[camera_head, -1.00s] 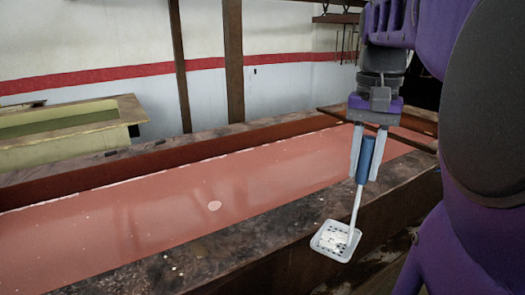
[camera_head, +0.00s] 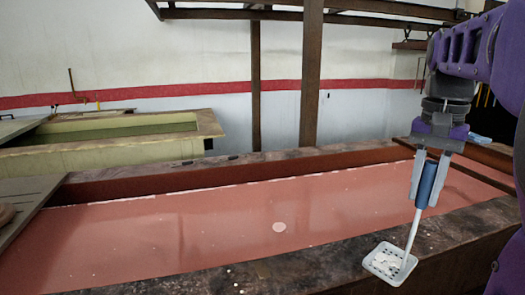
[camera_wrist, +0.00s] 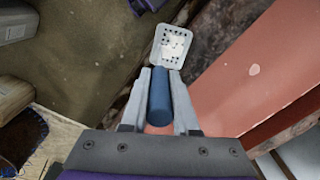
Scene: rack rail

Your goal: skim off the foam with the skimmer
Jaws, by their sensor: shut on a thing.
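The skimmer (camera_head: 388,262) has a blue handle, a pale shaft and a square perforated white head. My gripper (camera_head: 425,197) is shut on its blue handle. The head hangs low, over or beside the dark near rim of the tank, with some whitish foam on it. In the wrist view the skimmer head (camera_wrist: 172,46) also shows whitish stuff between its holes, ahead of my gripper (camera_wrist: 160,76). A round pale foam patch (camera_head: 279,227) floats on the red liquid (camera_head: 180,235), left of the skimmer and apart from it. A pale spot also shows in the wrist view.
The tank's near rim (camera_head: 330,262) is dark and stained, with small white specks. A yellowish basin (camera_head: 110,152) stands at the back left. A brown post (camera_head: 311,80) rises behind the tank. A grey slatted board (camera_head: 30,208) lies at the left.

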